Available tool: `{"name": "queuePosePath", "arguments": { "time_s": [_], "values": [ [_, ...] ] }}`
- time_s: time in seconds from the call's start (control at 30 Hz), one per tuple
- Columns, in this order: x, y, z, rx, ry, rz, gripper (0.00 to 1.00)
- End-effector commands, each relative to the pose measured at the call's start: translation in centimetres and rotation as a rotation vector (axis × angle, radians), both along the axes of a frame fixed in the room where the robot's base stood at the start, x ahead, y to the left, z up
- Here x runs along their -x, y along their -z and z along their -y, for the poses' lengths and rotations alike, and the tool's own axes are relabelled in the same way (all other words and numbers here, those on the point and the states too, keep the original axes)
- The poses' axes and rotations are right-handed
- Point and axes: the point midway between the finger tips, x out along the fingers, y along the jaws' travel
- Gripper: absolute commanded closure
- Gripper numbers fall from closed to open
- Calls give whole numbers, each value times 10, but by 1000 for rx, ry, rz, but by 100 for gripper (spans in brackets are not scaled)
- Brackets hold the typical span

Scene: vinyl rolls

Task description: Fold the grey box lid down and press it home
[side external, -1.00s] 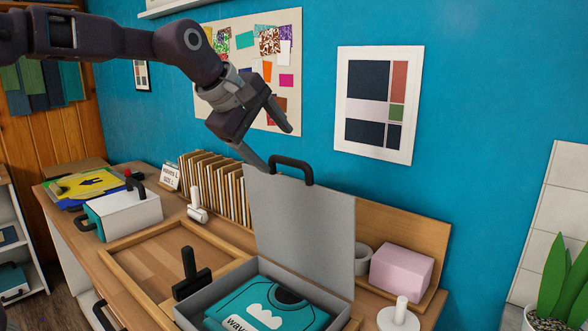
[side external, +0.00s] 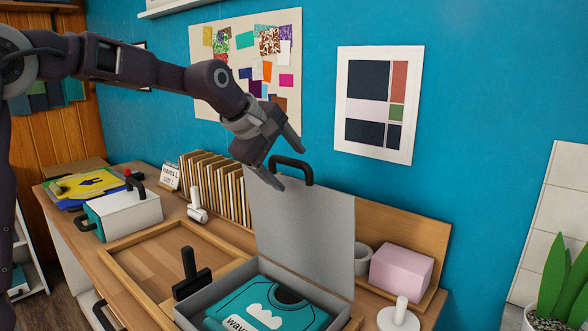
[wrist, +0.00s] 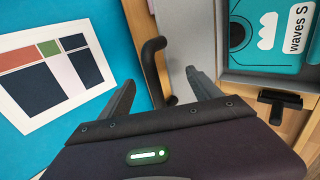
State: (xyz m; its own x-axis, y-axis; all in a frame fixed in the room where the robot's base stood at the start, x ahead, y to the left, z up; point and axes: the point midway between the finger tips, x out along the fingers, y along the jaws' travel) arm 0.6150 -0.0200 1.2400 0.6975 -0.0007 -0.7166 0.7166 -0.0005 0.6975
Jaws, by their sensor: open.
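The grey box (side external: 205,301) stands open on the bench with a folded teal shirt (side external: 262,305) inside. Its lid (side external: 305,225) stands upright at the back of the box, with a dark handle (side external: 306,166) on its top edge. My gripper (side external: 291,170) is open at the lid's top left corner, close to the handle. In the wrist view, the handle (wrist: 150,68) appears between my two fingers (wrist: 161,76), and the lid (wrist: 184,35) lies beyond the right finger. I cannot tell whether a finger touches the handle or lid.
A black-handled tool (side external: 191,277) and wooden frame (side external: 135,262) are left of the box. A pink block (side external: 401,270), grey roll (side external: 362,260) and white spindle (side external: 399,318) are at right. Upright folders (side external: 215,185) stand behind. The wall (side external: 470,110) is close behind the bench.

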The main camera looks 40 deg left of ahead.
Motion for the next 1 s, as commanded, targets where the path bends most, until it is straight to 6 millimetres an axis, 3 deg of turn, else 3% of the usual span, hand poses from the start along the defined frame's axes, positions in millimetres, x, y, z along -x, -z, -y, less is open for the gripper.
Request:
{"name": "queuePosePath", "arguments": {
  "time_s": [1.0],
  "values": [
    [37, 19, 0, 1, 1, -2, 27]
  ]
}}
